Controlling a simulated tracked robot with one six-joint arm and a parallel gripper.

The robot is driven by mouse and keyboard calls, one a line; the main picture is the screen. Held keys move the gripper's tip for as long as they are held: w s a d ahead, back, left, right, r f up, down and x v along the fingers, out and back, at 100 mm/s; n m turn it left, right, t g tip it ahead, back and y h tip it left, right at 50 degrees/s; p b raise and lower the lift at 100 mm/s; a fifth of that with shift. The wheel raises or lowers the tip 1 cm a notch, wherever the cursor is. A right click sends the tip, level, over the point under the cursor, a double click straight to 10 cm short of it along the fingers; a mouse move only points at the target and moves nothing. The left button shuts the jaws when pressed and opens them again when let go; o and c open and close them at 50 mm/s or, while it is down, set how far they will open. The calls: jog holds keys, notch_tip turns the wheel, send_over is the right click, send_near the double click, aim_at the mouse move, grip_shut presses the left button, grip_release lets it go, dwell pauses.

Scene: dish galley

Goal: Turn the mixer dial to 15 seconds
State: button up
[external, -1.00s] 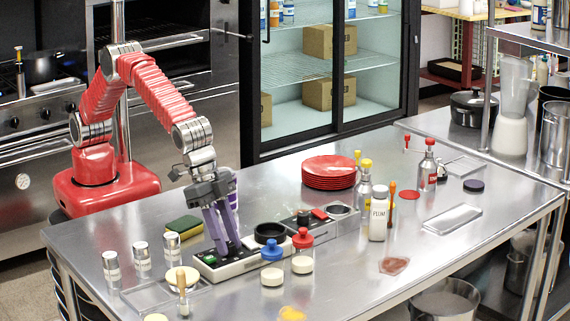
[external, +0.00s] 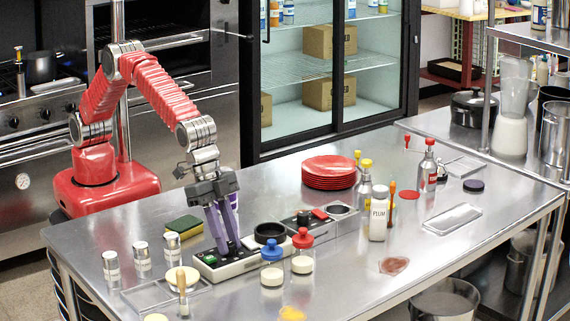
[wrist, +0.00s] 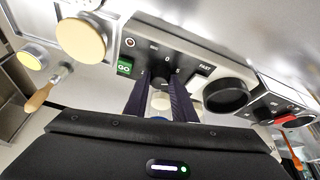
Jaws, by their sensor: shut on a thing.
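The mixer (external: 243,266) is a pale box with a dark top panel, lying on the steel table. In the wrist view its panel (wrist: 190,62) shows a green GO button (wrist: 124,66), a FAST label and small numerals around the dial. A black ring-shaped cup (external: 270,233) sits on the mixer, right of the dial.
Blue-capped (external: 272,265) and red-capped (external: 302,250) jars stand close in front of the mixer. A green-yellow sponge (external: 185,226) and several lidded canisters (external: 142,259) are at left. Red plates (external: 328,172) and bottles stand further right. The table's right side has free room.

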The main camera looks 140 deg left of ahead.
jog(key=m+h, duration=0.1)
jog(key=m, duration=0.3)
jog(key=shift+w+a+m+h, duration=0.1)
jog(key=shift+a+m+h, duration=0.05)
jog(key=shift+m+h, duration=0.25)
jog(key=m, duration=0.2)
jog(key=m+g+h, duration=0.1)
jog(key=m, duration=0.1)
jog(key=shift+w+a+h, duration=0.1)
jog(key=shift+h, duration=0.2)
jog(key=m+g+h, duration=0.1)
jog(key=m, duration=0.3)
jog(key=shift+w+m, duration=0.1)
jog(key=shift+m, duration=0.2)
jog(key=shift+m+g, duration=0.6)
jog(key=shift+m, duration=0.5)
jog(key=shift+w+a+m+g+h, duration=0.1)
jog(key=shift+m+g+h, duration=0.25)
jog(key=shift+m, duration=0.85)
jog(key=o, duration=1.1)
jog(key=shift+c, duration=0.2)
jog(key=shift+n, duration=1)
